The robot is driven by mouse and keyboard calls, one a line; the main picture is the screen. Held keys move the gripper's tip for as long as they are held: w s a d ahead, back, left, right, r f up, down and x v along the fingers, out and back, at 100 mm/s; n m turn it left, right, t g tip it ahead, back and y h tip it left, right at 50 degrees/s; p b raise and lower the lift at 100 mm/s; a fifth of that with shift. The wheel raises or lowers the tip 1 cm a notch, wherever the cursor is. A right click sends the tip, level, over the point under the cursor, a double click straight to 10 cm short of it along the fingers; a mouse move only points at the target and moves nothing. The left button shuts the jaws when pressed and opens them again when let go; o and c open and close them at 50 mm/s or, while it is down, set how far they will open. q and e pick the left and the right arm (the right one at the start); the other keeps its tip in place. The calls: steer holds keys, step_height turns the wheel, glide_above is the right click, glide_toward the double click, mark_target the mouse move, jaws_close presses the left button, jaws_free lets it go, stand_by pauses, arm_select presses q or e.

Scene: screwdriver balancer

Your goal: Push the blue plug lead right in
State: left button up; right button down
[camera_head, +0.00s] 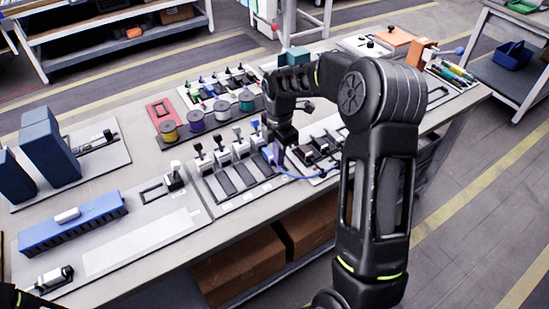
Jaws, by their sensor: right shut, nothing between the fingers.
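The blue plug lead (300,177) shows as a thin blue cable curving right from a small blue plug at the right end of the row of dark slots. My right gripper (277,152) is shut and empty, pointing down at the blue plug. It hides part of the plug, and I cannot tell whether they touch or how deep the plug sits. My left gripper is not in view.
The slotted panel (226,172) has several upright levers along its back. Coloured spools (195,121) stand behind it. A blue block strip (72,222) and dark blue boxes (48,145) stand to the left.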

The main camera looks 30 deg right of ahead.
step_height(320, 180, up, 5)
steer(key=p, duration=0.3)
steer(key=c, duration=2.1)
jaws_free()
